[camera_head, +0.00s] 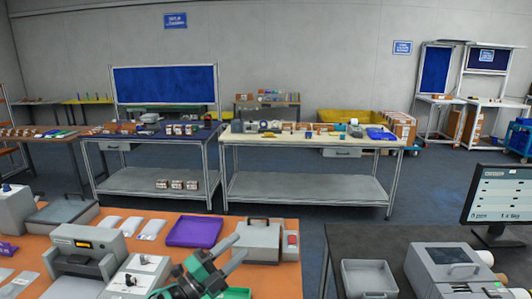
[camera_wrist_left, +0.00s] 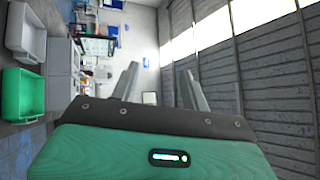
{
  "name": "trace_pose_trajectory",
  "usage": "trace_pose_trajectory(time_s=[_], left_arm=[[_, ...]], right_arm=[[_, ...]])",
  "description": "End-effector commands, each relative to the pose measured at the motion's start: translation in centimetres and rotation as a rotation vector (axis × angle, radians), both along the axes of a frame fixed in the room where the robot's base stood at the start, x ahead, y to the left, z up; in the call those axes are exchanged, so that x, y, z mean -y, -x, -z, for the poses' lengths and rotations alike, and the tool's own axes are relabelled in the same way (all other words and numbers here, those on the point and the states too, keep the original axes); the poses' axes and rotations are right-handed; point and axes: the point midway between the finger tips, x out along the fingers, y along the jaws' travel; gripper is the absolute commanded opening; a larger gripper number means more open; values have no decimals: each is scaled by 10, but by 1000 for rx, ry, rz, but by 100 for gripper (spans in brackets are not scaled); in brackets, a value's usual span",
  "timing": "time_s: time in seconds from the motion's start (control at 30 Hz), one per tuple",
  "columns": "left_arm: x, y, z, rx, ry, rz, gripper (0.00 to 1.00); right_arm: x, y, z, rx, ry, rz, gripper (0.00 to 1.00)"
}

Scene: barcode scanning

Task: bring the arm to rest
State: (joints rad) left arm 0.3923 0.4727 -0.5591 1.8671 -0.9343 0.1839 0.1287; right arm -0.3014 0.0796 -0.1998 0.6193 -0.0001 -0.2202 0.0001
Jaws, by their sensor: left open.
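My left gripper (camera_head: 237,248) shows at the bottom middle of the head view, with a green and dark body and two grey fingers pointing up and to the right. The fingers are apart with nothing between them. In the left wrist view the same gripper (camera_wrist_left: 158,88) also shows two separated, empty fingers over a green housing. It appears raised above the orange table (camera_head: 185,214), with a clear gap to the purple tray (camera_head: 194,231) hard to judge. My right gripper is in neither view.
The dark table at right holds a grey bin (camera_head: 369,278), a label printer (camera_head: 450,268) and a monitor (camera_head: 497,196). Workbenches stand behind, beyond open floor.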

Motion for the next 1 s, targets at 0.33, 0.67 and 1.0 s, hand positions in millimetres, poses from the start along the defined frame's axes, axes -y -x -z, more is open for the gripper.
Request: trace_pose_trajectory(time_s=[0.33,0.67,1.0], left_arm=[[-90,38,80,-555,514,-488,46],[-149,163,210,-1237,732,-918,46],[-156,291,264,-1716,726,-1139,46]], right_arm=[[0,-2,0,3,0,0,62],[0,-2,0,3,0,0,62],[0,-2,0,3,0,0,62]])
